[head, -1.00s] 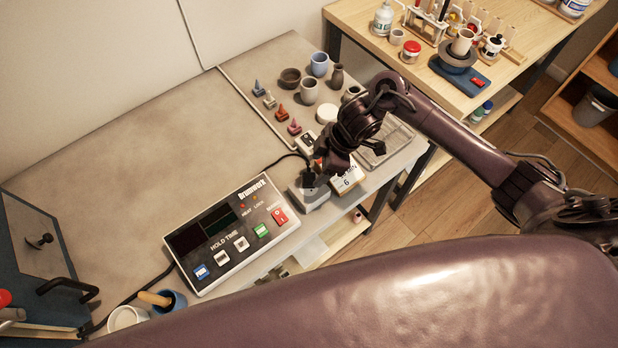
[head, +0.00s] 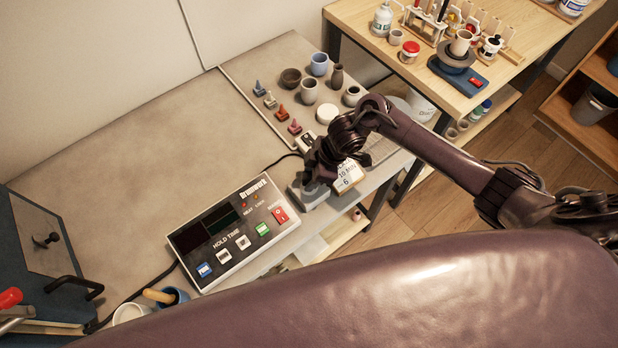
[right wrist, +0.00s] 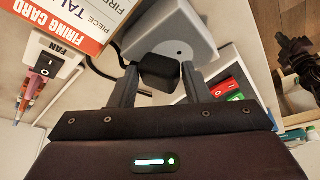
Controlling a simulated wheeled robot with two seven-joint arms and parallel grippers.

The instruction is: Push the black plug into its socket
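The black plug (right wrist: 159,73) sits between the two fingers of my right gripper (right wrist: 159,80) in the right wrist view. Both fingertips appear to press on its sides. The plug is at the face of the grey socket block (right wrist: 172,35); I cannot tell how deep it sits. In the head view the right gripper (head: 311,180) is over the grey block (head: 312,200), hiding the plug. My left gripper is in neither view.
The control box (head: 232,232) with display and buttons stands left of the block. A firing card (head: 350,174) and a small fan switch box (right wrist: 47,66) are close beside the gripper. Small pots and coloured cones stand behind. The bench's left middle is clear.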

